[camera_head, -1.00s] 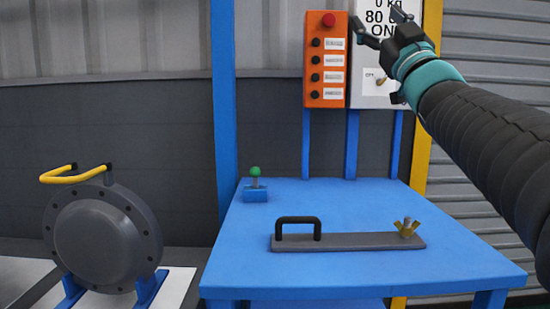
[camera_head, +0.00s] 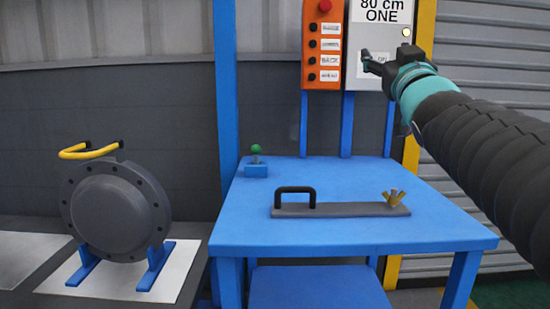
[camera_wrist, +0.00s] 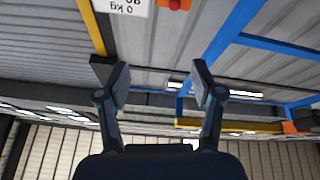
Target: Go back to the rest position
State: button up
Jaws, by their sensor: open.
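My gripper (camera_head: 368,62) is raised in front of the white panel (camera_head: 397,38) at the upper right in the head view. Its fingers point left, and it holds nothing. In the wrist view my gripper (camera_wrist: 160,84) shows two fingers spread apart with an empty gap between them. Behind them are wall panels, blue beams and part of a sign (camera_wrist: 124,5), seen upside down.
A blue table (camera_head: 350,236) bears a grey bar (camera_head: 345,210) with a black handle and brass wing nut, and a green-knobbed lever (camera_head: 256,150). An orange button box (camera_head: 322,45) hangs above. A grey flanged shell (camera_head: 118,212) with a yellow handle stands left.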

notch_tip(320, 180, down, 13)
jog(key=s+m+g+h, duration=0.2)
jog(key=s+g, duration=0.1)
jog(key=g, duration=0.2)
jog(key=s+a+f+g, duration=0.1)
jog(key=s+f+g, duration=0.3)
jog(key=s+f, duration=0.3)
jog(key=s+a+f+g+y, duration=0.1)
jog(key=s+f+g, duration=0.3)
jog(key=f, duration=1.1)
jog(key=s+a+f+g+y, duration=0.1)
jog(key=s+a+f+g, duration=0.2)
jog(key=s+f, duration=0.8)
jog(key=shift+f+g, duration=0.55)
jog(key=shift+g, duration=0.15)
